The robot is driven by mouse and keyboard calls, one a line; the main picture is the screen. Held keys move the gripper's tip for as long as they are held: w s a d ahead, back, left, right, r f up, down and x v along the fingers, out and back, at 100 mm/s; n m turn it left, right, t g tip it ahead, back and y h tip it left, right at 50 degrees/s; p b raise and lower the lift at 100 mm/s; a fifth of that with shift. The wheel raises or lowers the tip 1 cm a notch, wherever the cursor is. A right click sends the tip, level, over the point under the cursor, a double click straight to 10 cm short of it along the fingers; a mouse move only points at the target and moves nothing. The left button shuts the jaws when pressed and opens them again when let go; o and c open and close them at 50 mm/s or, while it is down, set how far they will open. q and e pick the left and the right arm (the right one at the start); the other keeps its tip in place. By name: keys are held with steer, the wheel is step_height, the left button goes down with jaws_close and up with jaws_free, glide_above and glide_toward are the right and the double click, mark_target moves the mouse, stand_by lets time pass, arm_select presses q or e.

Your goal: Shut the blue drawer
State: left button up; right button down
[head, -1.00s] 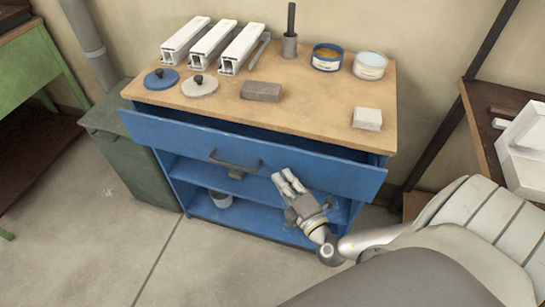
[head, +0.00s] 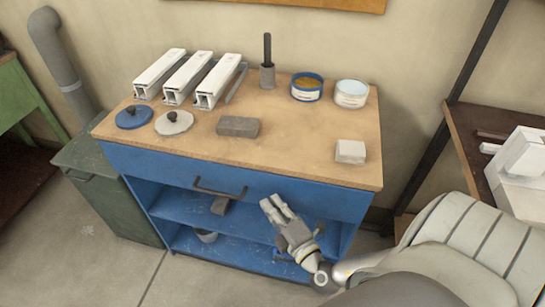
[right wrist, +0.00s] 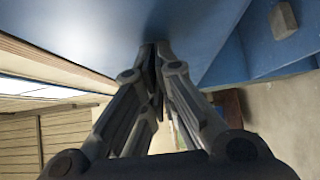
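The blue drawer (head: 240,183) is the wide front with a dark bar handle (head: 219,188), right under the wooden top of the blue bench. Its front now sits close under the top's edge, with no open gap showing. My right gripper (head: 274,206) is in front of the right half of the drawer, fingers pointing at its lower part. In the right wrist view its fingers (right wrist: 156,50) come together at the tips with nothing between them, at or very near the blue front (right wrist: 190,25); contact is hard to tell. My left gripper is out of view.
The bench top (head: 290,130) bears white profiles (head: 185,75), a grey block (head: 238,127), a pale block (head: 350,151), two tins and two round lids. A green bin (head: 105,190) stands left, and a brown side table (head: 470,140) right. Open shelves lie below the drawer.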

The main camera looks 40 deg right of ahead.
steer(key=s+a, duration=0.1)
steer(key=s, duration=1.1)
steer(key=s+d+f+m+g+h+p, duration=0.1)
steer(key=d+f+g, duration=0.2)
steer(key=f, duration=0.6)
steer(key=s+d+f+m+g+h+p, duration=0.1)
steer(key=s+d+f+m+g, duration=0.2)
steer(key=f, duration=0.5)
steer(key=d+f+g+h, duration=0.1)
steer(key=d+f+g, duration=0.3)
steer(key=f, duration=0.5)
steer(key=s+a+f+m+g+y+p, duration=0.2)
steer(key=s+a+f+m+g, duration=0.3)
steer(key=s+f, duration=0.55)
steer(key=s+a+f+m+g+y, duration=0.1)
steer(key=s+a+f+m, duration=0.1)
steer(key=a, duration=0.3)
steer(key=s+a+f+m+y, duration=0.2)
steer(key=s+a+m, duration=0.1)
steer(key=s+a, duration=0.2)
steer(key=shift+f+g, duration=0.35)
steer(key=shift+g, duration=0.05)
